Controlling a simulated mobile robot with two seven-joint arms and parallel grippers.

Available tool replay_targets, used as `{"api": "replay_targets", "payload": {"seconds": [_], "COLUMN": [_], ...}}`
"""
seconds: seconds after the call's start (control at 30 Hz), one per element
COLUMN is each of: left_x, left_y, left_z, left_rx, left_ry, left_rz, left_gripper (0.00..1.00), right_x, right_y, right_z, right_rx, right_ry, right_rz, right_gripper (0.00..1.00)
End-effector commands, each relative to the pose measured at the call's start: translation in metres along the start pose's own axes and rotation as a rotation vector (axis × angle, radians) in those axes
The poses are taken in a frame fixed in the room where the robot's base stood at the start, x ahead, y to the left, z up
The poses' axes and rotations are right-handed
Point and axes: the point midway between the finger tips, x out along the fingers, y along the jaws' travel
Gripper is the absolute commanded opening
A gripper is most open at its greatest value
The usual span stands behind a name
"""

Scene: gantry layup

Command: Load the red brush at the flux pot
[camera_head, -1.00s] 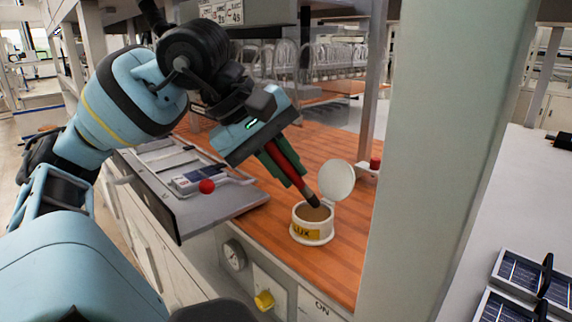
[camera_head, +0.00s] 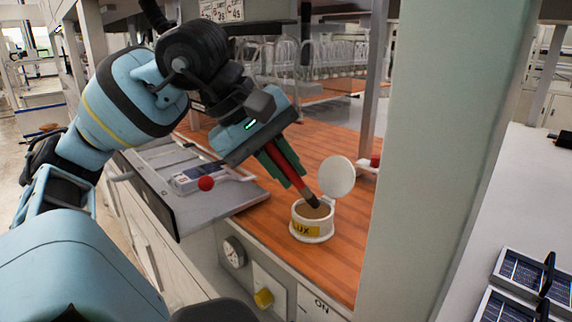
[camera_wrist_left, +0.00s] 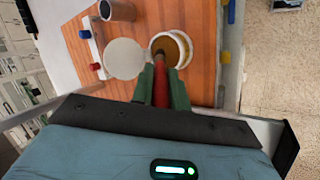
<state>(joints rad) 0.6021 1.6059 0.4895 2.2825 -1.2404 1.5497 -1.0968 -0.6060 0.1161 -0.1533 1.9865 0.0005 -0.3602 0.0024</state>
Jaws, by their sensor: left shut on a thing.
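The red brush (camera_head: 277,166) is held in my left gripper (camera_head: 286,166), which is shut on its handle. The brush slants down to the right, and its dark tip is at the mouth of the flux pot (camera_head: 312,229). The white pot stands on the wooden bench with its round lid (camera_head: 337,177) open, and shows brown flux inside. In the left wrist view the brush (camera_wrist_left: 160,85) reaches from my gripper (camera_wrist_left: 160,88) to the pot (camera_wrist_left: 181,47), its tip over the near-left part of the flux. Whether the tip touches the flux I cannot tell. My right gripper is not in view.
A grey tray (camera_head: 222,204) with a red-knobbed lever (camera_head: 206,184) lies left of the pot. A pale post (camera_head: 432,150) stands close on the right. Small solar panels (camera_head: 527,270) lie on the right-hand surface.

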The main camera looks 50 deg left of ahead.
Motion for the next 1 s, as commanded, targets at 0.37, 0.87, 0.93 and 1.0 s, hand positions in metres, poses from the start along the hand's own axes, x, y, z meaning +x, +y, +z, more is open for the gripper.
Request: {"api": "replay_targets", "payload": {"seconds": [0.37, 0.87, 0.93, 1.0], "left_x": [0.0036, 0.0063, 0.0064, 0.0064], "left_y": [-0.0022, -0.0042, -0.0042, -0.0043], "left_z": [-0.0002, -0.0003, -0.0003, -0.0003], "left_rx": [0.0, 0.0, 0.0, 0.0], "left_ry": [-0.001, -0.001, -0.001, -0.001], "left_rz": [0.0, 0.0, -0.001, -0.001], "left_gripper": [0.0, 0.0, 0.0, 0.0], "right_x": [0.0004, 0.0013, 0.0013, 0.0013], "right_y": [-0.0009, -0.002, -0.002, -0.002], "right_z": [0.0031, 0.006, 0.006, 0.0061], "right_rx": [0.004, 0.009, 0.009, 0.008], "right_ry": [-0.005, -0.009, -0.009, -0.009], "right_rz": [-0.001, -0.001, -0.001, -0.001], "right_gripper": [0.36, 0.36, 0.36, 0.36]}}
